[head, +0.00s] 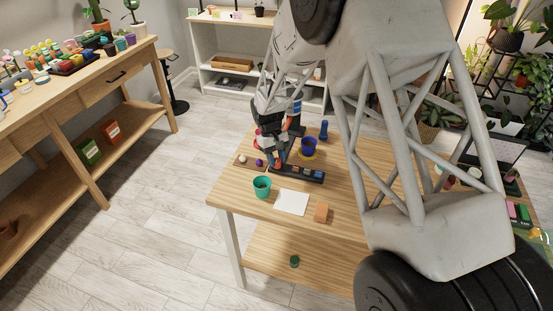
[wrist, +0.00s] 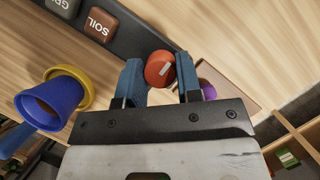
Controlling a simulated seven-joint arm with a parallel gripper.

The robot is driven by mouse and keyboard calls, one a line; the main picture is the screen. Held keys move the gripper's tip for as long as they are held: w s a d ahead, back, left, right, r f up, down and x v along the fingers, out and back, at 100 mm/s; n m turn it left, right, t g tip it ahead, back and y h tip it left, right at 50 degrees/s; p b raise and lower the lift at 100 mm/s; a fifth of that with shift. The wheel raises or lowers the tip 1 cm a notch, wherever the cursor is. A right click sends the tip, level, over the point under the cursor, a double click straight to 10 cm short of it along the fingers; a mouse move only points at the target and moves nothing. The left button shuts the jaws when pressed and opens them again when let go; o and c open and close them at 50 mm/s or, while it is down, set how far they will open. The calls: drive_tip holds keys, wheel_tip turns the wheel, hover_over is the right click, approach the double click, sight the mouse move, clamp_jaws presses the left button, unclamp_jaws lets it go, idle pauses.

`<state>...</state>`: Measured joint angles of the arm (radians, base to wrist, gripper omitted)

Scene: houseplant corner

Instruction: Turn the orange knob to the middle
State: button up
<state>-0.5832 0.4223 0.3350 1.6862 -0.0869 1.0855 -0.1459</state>
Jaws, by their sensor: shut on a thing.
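The orange knob (wrist: 158,69) sits at the end of a black panel (wrist: 142,40) and bears a short white mark, slanted in the wrist view. My gripper (wrist: 161,82) has one blue-grey finger on each side of the knob and is shut on it. The panel also carries a brown button (wrist: 101,26) lettered SOIL and a grey button (wrist: 62,6) with partly cut-off letters. In the head view the black panel (head: 312,176) lies on the wooden table, with my gripper (head: 279,163) at its left end; the knob is mostly hidden there.
A blue pot (head: 308,147) on a yellow saucer stands behind the panel. A purple ball (head: 259,163) lies close to my gripper on a wooden board. A teal pot (head: 262,187), a white sheet (head: 292,202) and an orange block (head: 321,212) are in front.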

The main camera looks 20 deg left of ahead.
drive_tip(key=o, duration=0.9)
drive_tip(key=shift+r, duration=0.1)
drive_tip(key=shift+v, duration=3.85)
